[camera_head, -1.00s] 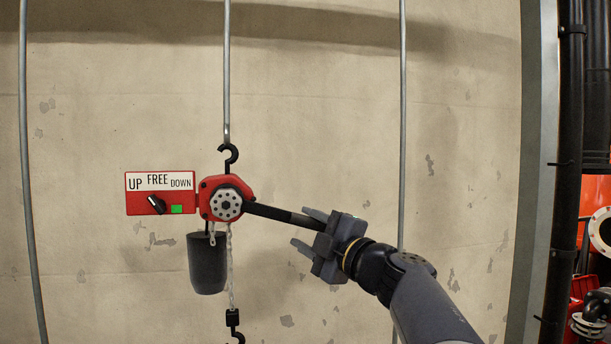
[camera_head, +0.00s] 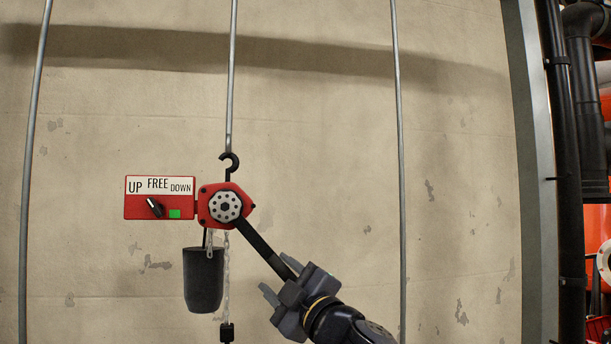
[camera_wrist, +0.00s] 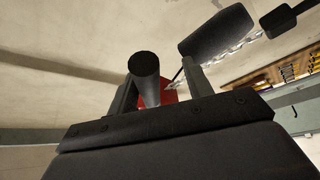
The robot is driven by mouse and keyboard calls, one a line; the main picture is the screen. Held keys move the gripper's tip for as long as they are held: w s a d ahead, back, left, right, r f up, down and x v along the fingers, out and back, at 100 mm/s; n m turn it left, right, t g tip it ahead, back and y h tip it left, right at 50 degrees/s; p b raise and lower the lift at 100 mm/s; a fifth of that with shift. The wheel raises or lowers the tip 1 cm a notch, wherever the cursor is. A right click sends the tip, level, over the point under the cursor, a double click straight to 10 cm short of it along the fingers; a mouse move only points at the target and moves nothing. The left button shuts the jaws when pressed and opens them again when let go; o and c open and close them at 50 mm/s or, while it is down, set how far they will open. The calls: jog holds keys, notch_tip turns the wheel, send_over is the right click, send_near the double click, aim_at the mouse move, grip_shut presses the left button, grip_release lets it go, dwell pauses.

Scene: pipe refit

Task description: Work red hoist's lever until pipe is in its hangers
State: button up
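The red hoist (camera_head: 212,206) hangs by a black hook on a thin rod against the wall. Its selector box (camera_head: 160,198) reads UP, FREE, DOWN; the black knob (camera_head: 155,207) points up-left, toward UP, beside a green patch. The hoist's black lever (camera_head: 262,248) slants down to the right. My gripper (camera_head: 290,283) is at the lever's outer end with its fingers spread. In the wrist view the lever (camera_wrist: 145,66) stands between the fingers, close to the left one, with a gap to the right one. The pipe and its hangers are not in view.
A dark chain bucket (camera_head: 203,280) and a chain (camera_head: 227,275) ending in a black hook block (camera_head: 227,332) hang below the hoist. Thin rods run up the wall on both sides. Dark vertical pipes (camera_head: 562,160) stand at the right. The wall around the lever is clear.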

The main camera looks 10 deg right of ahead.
jog(key=shift+a, duration=0.15)
jog(key=shift+r+p, duration=0.2)
jog(key=shift+p, duration=0.15)
jog(key=d+r+n+p, duration=0.1)
jog(key=r+p, duration=0.1)
jog(key=p, duration=0.1)
jog(key=shift+d+g+p, duration=0.3)
jog(key=shift+d+p, duration=0.1)
jog(key=shift+d+r+n+p, duration=0.35)
jog(key=shift+d+p, duration=0.1)
jog(key=shift+p, duration=0.3)
jog(key=shift+d+f, duration=0.1)
jog(key=shift+f, duration=0.05)
